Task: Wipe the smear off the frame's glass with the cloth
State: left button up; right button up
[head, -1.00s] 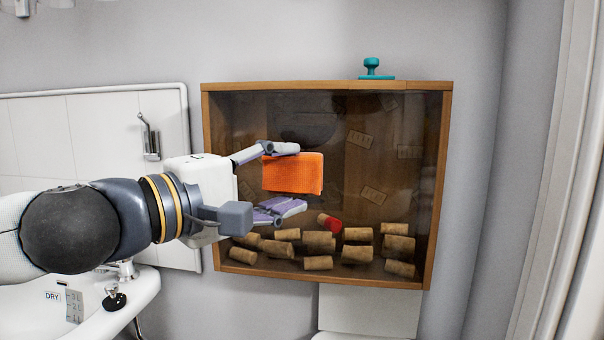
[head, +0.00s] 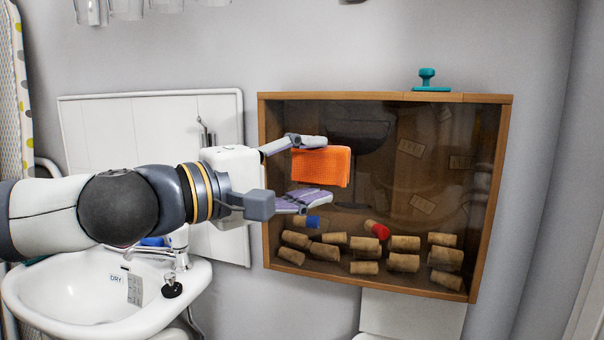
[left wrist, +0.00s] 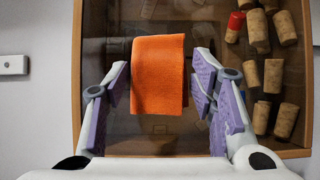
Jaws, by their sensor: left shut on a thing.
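The orange cloth (head: 321,167) is folded into a pad and held at the left part of the frame's glass. My left gripper (head: 306,172) is shut on it, one finger above and one below in the head view. In the left wrist view the cloth (left wrist: 159,75) stands between the purple-padded fingers (left wrist: 160,88). The wooden frame (head: 385,97) hangs on the wall with dark glass (head: 455,200). A dark rounded patch (head: 358,128) shows behind the upper finger; I cannot tell if it is the smear or a reflection. Whether the cloth touches the glass is unclear.
Several corks (head: 403,262) lie in the frame's bottom, one red-ended (head: 376,229) and one blue-ended (head: 312,222). A teal stamp-like object (head: 428,80) stands on the frame's top edge. A white sink (head: 95,290) is below my arm. Glasses (head: 125,8) hang at upper left.

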pick_arm(q)
jog(key=d, duration=0.2)
jog(key=s+d, duration=0.1)
jog(key=d, duration=0.1)
jog(key=s+d, duration=0.1)
jog(key=d, duration=0.1)
jog(key=shift+f, duration=0.15)
jog(key=shift+s+d, duration=0.25)
jog(key=shift+d, duration=0.45)
jog(key=shift+s+d, duration=0.2)
jog(key=shift+d, duration=0.5)
jog(key=shift+s+d, duration=0.25)
jog(key=shift+d, duration=0.45)
jog(key=s+a, duration=0.2)
jog(key=s, duration=0.3)
jog(key=shift+s+p, duration=0.4)
jog(key=shift+p, duration=0.05)
